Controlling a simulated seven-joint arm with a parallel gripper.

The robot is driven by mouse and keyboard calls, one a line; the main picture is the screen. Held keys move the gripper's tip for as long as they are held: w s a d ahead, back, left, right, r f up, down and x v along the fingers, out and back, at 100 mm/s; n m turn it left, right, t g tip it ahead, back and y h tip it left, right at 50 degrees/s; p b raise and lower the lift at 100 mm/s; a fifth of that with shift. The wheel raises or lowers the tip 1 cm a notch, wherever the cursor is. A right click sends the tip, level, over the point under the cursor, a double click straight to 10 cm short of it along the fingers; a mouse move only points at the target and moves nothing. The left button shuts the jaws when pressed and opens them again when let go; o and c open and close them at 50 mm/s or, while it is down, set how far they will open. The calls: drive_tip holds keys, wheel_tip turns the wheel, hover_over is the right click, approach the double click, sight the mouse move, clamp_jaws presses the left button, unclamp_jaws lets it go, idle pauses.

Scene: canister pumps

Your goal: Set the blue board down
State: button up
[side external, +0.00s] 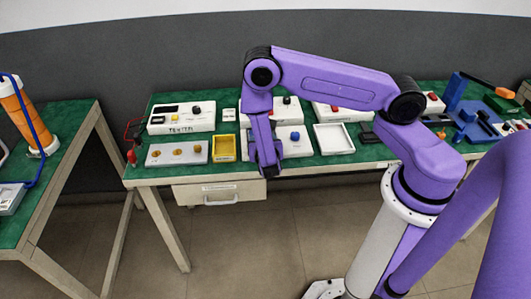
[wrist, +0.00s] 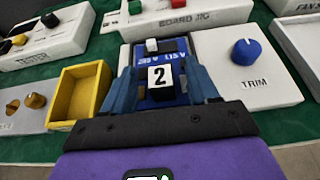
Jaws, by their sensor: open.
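The blue board (wrist: 176,56) shows in the wrist view between the fingers of my gripper (wrist: 163,88). It has printed voltage text, a small white-topped part and a black block with a white "2" label. It is at the left part of the white unit marked TRIM (wrist: 249,75), which has a blue knob. My fingers stand either side of the board and are open; whether they touch it cannot be told. In the side external view my gripper (side external: 267,165) points down at the bench's front row and hides the board.
A yellow tray (wrist: 77,95) stands just left of my gripper. The BOARD JIG unit (wrist: 187,14) is behind, and an empty white tray (side external: 334,139) is to the right. The green bench (side external: 229,174) is crowded, with its front edge close by.

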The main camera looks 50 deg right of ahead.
drive_tip(key=v, duration=1.6)
drive_tip(key=s+d+r+m+g+y, duration=0.1)
drive_tip(key=s+d+r+m+g, duration=0.2)
drive_tip(key=s+r+m+g, duration=0.2)
wheel_tip(320, 180, up, 4)
drive_tip(key=m, duration=0.3)
drive_tip(key=shift+s, duration=0.35)
drive_tip(key=s+r+m+g+y, duration=0.1)
drive_tip(key=s+r+m+y, duration=0.1)
drive_tip(key=s+y, duration=0.1)
drive_tip(key=s+r+m+g+y, duration=0.2)
drive_tip(key=s+r+y, duration=0.1)
drive_tip(key=s, duration=0.2)
drive_tip(key=s+r+m+g+y, duration=0.1)
drive_tip(key=s+r+m+y, duration=0.1)
drive_tip(key=s, duration=0.3)
drive_tip(key=shift+a+r+y, duration=0.35)
drive_tip(key=shift+r+y, duration=0.15)
drive_tip(key=shift+r, duration=0.15)
drive_tip(key=shift+w, duration=0.1)
